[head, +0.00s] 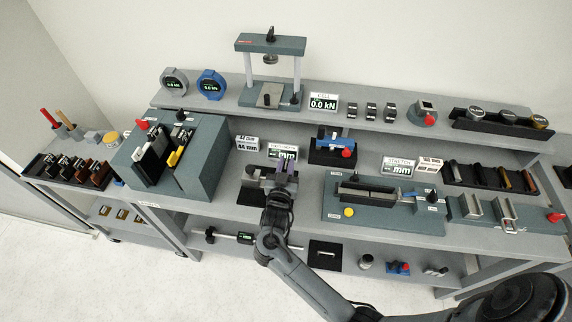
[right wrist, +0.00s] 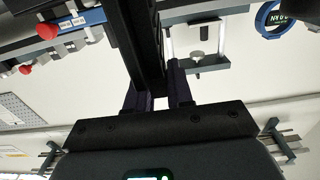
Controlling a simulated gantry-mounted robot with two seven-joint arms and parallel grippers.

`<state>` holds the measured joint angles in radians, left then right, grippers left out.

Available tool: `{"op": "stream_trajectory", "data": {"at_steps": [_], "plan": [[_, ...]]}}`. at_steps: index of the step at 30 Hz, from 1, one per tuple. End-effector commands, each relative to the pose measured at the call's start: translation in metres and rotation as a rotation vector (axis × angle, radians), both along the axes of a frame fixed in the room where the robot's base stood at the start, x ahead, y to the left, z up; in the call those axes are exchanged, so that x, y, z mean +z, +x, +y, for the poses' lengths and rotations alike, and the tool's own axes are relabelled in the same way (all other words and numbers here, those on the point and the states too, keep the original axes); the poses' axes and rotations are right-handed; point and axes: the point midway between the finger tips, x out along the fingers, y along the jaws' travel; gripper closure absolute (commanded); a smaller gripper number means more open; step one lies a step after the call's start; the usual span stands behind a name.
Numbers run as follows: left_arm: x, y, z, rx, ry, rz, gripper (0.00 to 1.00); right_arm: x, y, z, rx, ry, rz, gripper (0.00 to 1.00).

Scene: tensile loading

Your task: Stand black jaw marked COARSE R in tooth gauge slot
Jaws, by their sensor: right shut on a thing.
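My right gripper (head: 285,168) is over the grey block device (head: 257,173) in the middle of the bench, in front of a small display (head: 284,152) reading mm. This device may be the tooth gauge; its label is too small to read. In the right wrist view, my right gripper (right wrist: 156,88) is shut on a long black piece (right wrist: 146,38), which extends up between the fingers. Its marking does not show, and the gripper mostly hides it in the head view. I cannot tell whether it touches the slot. My left gripper is not in view.
A grey-green block (head: 205,165) with upright jaws stands to the left, and a dark rack (head: 48,168) of several jaws lies farther left. A blue device (head: 331,145) with a red knob stands behind right. A long grey-green fixture (head: 380,212) lies to the right.

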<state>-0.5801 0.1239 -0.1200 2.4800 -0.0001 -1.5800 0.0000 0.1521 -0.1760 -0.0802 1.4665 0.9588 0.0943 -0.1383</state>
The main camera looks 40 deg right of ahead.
Motion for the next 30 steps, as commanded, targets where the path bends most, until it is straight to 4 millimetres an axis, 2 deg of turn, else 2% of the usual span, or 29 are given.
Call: {"op": "stream_trajectory", "data": {"at_steps": [30], "plan": [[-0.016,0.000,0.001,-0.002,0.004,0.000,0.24,-0.020,0.001,0.000,0.001,-0.002,-0.007,1.00]]}}
